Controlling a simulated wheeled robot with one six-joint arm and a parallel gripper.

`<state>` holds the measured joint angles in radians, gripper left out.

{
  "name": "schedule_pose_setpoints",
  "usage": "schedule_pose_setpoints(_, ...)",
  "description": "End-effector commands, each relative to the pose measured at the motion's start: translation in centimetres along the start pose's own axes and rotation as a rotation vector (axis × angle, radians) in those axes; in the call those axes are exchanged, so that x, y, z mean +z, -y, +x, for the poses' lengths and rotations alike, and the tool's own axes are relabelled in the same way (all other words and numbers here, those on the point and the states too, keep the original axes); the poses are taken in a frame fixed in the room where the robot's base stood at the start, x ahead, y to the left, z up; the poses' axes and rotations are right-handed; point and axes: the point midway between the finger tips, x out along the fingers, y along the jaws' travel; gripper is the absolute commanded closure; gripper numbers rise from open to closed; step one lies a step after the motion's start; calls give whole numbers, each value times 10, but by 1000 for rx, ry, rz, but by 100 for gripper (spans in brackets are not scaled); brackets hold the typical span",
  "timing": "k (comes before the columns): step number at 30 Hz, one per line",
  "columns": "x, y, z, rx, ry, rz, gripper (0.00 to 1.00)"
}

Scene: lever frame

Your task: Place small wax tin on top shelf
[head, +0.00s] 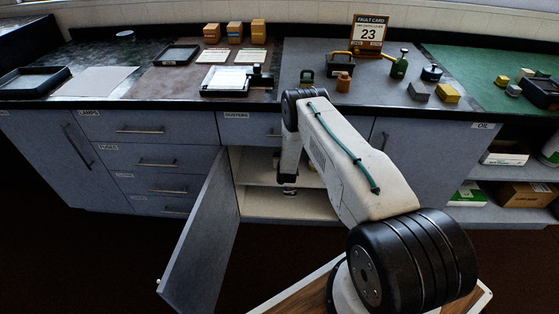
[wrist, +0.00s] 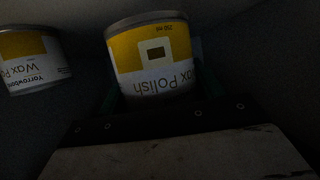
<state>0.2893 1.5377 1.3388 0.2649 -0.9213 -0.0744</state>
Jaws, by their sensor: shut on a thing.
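My gripper (head: 289,189) reaches into the open cupboard under the counter, in front of its shelf. In the wrist view a yellow and white wax tin (wrist: 152,62), marked "Wax Polish" and "250 ml", sits between the dark green fingers of my gripper (wrist: 155,98), which is shut on it. A second yellow and white wax tin (wrist: 34,60) stands to the left, apart from the held one. The cupboard's middle shelf (head: 258,172) and its floor (head: 265,205) show in the head view. My arm hides much of the inside.
The cupboard door (head: 203,240) stands open to the left, close to my arm. Drawers (head: 150,165) lie left of it. Open shelves (head: 510,172) stand at right.

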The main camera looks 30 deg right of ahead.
Motion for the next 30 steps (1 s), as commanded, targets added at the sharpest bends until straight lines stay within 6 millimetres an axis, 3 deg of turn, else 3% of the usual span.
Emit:
schedule_pose_setpoints(8,-2,28,12,-3,-2,-1,66)
schedule_pose_setpoints(14,27,24,23,-1,0,-1,66)
schedule_pose_setpoints(27,33,24,26,-1,-1,0,66)
schedule_pose_setpoints(28,33,24,26,-1,0,-1,25)
schedule_pose_setpoints(30,33,24,26,-1,0,-1,12)
